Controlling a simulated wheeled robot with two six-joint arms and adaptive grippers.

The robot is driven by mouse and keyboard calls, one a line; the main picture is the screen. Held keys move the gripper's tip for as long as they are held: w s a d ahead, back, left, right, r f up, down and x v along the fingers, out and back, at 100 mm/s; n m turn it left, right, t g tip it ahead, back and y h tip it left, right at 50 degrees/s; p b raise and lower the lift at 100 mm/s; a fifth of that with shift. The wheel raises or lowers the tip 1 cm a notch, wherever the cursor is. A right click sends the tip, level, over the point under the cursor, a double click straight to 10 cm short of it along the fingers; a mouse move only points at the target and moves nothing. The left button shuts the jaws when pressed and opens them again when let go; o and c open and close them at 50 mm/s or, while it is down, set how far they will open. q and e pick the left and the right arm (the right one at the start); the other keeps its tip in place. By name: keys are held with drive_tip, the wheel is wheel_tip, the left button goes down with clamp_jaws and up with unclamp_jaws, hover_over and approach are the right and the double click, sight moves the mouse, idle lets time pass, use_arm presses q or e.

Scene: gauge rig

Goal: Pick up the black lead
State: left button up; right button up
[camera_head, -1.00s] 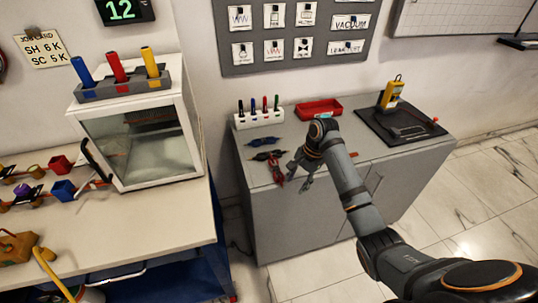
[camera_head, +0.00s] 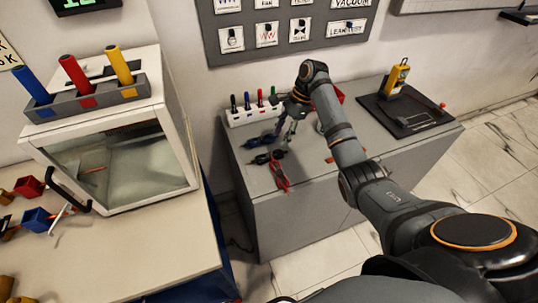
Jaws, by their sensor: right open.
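The black lead (camera_head: 262,158) lies on the grey cabinet top (camera_head: 241,179), between a blue lead (camera_head: 256,142) behind it and a red lead (camera_head: 281,178) in front. The black and red leads lie close together, and I cannot tell whether they touch. My right gripper (camera_head: 285,135) is open and empty, pointing down just behind and to the right of the black lead. Its fingers are small and dark, so their gap is hard to see. My left gripper is out of view.
A white rack (camera_head: 240,117) with several coloured pens stands behind the leads. A red tray (camera_head: 341,95) is mostly hidden by my right arm. A yellow meter (camera_head: 397,76) stands on a black mat (camera_head: 424,126) at right. A white glass-fronted box (camera_head: 190,130) stands left.

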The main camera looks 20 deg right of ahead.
sight(273, 153)
drive_tip(key=x, duration=0.3)
drive_tip(key=shift+w+f, duration=0.1)
drive_tip(key=shift+w, duration=0.05)
drive_tip(key=shift+x, duration=1.05)
drive_tip(key=x, duration=0.2)
drive_tip(key=shift+s+d+f, duration=0.15)
drive_tip(key=shift+s+f, duration=0.05)
drive_tip(key=shift+f, duration=0.5)
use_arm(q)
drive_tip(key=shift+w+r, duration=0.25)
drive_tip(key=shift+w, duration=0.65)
use_arm(e)
clamp_jaws()
drive_tip(key=shift+r, duration=0.1)
